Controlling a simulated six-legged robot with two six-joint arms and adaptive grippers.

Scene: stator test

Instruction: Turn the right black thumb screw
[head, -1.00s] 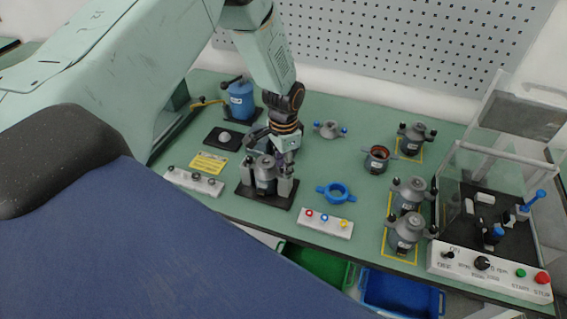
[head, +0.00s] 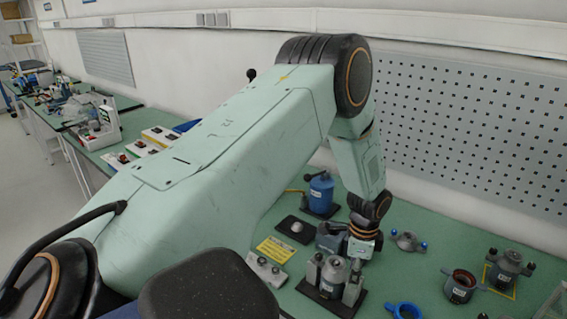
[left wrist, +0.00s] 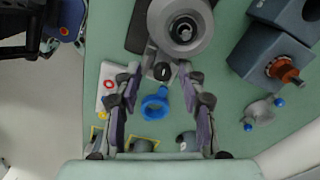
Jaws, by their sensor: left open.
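A grey motor unit (head: 333,274) stands upright on a black base between two grey clamp posts (head: 312,270). It also shows from above as a round grey body (left wrist: 181,25) in the left wrist view. My left gripper (head: 357,260) is just above the right clamp post (head: 352,291). In the left wrist view my open left gripper (left wrist: 164,76) points its fingers toward the fixture, one on each side of the small black thumb screw (left wrist: 161,71). I cannot tell whether either finger touches it. In the head view the gripper hides that screw. My right gripper is not in view.
A perforated panel (head: 470,140) stands behind.

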